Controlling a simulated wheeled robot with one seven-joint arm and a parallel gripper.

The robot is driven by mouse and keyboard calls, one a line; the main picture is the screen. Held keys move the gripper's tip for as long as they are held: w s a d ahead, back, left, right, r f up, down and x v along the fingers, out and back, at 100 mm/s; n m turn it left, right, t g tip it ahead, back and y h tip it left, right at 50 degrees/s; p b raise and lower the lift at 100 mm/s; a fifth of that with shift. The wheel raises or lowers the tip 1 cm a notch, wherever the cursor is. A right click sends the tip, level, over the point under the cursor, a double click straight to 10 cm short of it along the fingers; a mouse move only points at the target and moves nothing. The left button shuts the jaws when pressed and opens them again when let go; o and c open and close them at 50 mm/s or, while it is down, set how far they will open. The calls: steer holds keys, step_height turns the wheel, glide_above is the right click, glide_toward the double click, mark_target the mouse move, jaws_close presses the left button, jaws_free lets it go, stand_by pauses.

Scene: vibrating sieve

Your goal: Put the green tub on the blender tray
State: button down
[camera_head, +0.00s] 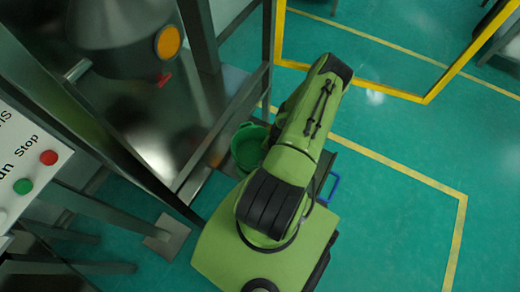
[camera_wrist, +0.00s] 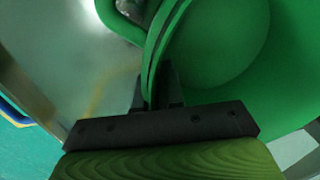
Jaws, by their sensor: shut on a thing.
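The green tub (camera_head: 246,150) shows in the head view just left of my arm, partly covered by it. In the wrist view the tub (camera_wrist: 225,45) fills the upper middle and right, with its round inside visible. My gripper (camera_wrist: 158,85) is shut on the tub's rim. In the head view the gripper is hidden behind my arm. A grey metal surface lies beside the tub in the wrist view (camera_wrist: 45,55). I cannot tell whether this is the blender tray, or whether the tub touches it.
A steel machine frame (camera_head: 198,35) stands left of the tub, with an orange round part (camera_head: 168,42). A panel with red and green buttons (camera_head: 35,165) is at the left edge. A blue handle (camera_head: 331,187) sits right of my arm. Open green floor (camera_head: 400,215) lies to the right.

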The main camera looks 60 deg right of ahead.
mark_target(260, 155)
steer(key=w, duration=0.3)
steer(key=w+f+b, duration=0.1)
steer(key=w, duration=0.1)
steer(key=shift+w+a, duration=0.2)
steer(key=shift+a, duration=0.1)
steer(key=shift+s+f, duration=0.1)
steer(key=shift+f, duration=0.15)
steer(key=shift+f, duration=0.15)
steer(key=c, duration=1.2)
jaws_free()
steer(key=shift+c, duration=0.2)
